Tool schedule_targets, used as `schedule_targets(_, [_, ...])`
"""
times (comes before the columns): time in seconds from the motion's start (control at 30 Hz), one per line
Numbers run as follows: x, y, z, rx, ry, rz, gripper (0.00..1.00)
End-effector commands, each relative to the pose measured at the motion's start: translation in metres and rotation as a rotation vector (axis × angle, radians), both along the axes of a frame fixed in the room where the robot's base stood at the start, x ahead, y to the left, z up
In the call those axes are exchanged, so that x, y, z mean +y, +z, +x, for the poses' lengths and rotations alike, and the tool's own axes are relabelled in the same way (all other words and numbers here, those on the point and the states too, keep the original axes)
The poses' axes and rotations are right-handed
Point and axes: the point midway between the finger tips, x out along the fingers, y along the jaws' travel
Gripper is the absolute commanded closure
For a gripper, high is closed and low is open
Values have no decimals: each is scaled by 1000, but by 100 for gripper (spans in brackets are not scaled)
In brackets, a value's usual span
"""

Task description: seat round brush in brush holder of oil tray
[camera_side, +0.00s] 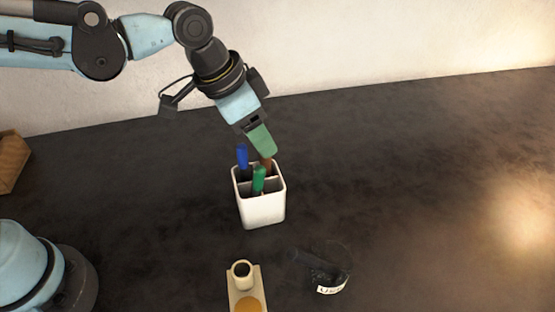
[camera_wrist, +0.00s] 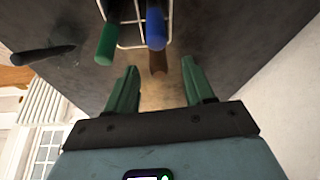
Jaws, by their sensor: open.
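A white divided caddy (camera_side: 263,211) stands upright on the dark table, holding a blue handle (camera_side: 242,156), a green handle (camera_side: 259,178) and a brown handle (camera_side: 268,165). Their lower ends are hidden, so I cannot tell which is the round brush. My gripper (camera_side: 266,152), with green fingers, is tilted down just above the caddy's back right. In the wrist view it is open (camera_wrist: 160,72), with the brown handle (camera_wrist: 158,62) in line with the gap between the fingertips. The cream oil tray (camera_side: 259,279) has a round, empty-looking brush holder (camera_side: 242,270) and a yellowish round area.
A clear glass vessel with a dark part and a white label (camera_side: 332,289) lies right of the tray. A wooden item (camera_side: 11,162) is at the far left. The table to the right is clear; a pale wall stands behind.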

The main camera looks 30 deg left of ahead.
Motion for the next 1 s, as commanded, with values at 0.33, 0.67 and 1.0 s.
schedule_targets(0.33, [-8, -31, 8, 0, 1, 0, 47])
schedule_targets(0.67, [-12, -50, 14, 0, 1, 0, 47])
schedule_targets(1.0, [-12, -50, 14, 0, 1, 0, 72])
